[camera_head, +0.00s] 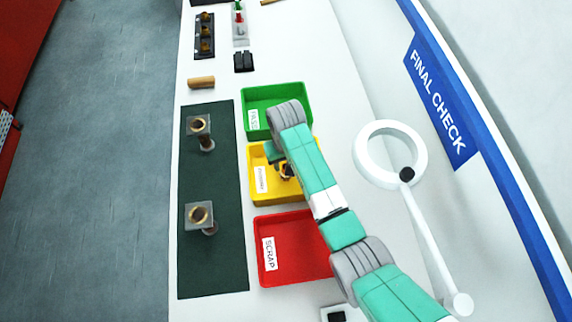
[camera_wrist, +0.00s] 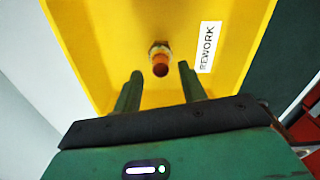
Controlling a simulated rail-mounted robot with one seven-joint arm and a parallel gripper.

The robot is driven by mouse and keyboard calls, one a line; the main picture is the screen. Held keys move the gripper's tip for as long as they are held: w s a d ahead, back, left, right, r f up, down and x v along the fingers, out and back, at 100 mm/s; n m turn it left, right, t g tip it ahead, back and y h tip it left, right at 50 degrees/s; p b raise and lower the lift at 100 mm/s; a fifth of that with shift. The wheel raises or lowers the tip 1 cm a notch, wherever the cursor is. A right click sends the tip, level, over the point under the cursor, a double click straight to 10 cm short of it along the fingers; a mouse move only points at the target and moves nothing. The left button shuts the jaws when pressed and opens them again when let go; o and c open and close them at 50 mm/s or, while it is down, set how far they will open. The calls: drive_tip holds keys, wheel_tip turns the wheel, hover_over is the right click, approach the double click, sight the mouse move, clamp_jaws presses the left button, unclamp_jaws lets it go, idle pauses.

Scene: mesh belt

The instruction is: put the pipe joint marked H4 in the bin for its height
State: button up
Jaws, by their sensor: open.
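A small pipe joint (camera_wrist: 160,60) with an orange-brown end and a metal collar is in the yellow bin (camera_wrist: 105,50), whose label reads REWORK. It also shows in the head view (camera_head: 287,170), partly hidden by my arm. My gripper (camera_wrist: 160,72) is open over the yellow bin, its fingers either side of the joint in the picture and apart from it. No H4 mark is legible.
A green bin (camera_head: 258,95) stands behind the yellow bin (camera_head: 262,199), and a red bin (camera_head: 290,218) labelled SCRAP in front. A white ring on a stand (camera_head: 420,170) is to the right. A wooden block (camera_head: 201,82) and racks lie beyond the mat.

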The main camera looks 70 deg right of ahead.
wheel_tip(320, 180, up, 9)
drive_tip(key=shift+f, duration=0.15)
idle(0.4)
